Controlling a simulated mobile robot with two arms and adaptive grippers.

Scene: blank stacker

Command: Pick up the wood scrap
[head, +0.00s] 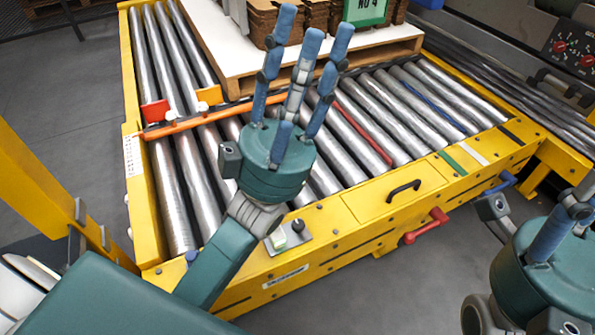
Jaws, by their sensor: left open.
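My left gripper (303,62) is open, its blue fingers stretched out over the roller conveyor (385,203) towards the pallet. Nothing shows between its fingers. I cannot make out a wood scrap for certain; the hand and fingers hide part of the rollers and the pallet's near edge. My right gripper (545,222) is at the lower right, cut by the frame edge, beside the conveyor's yellow side; its finger state is unclear.
A wooden pallet (406,50) with a white sheet and brown stacks (288,20) sits on the rollers. An orange bar (190,122) with a red block (155,111) crosses the left rollers. A red handle (427,226) juts from the yellow frame. Grey floor lies in front.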

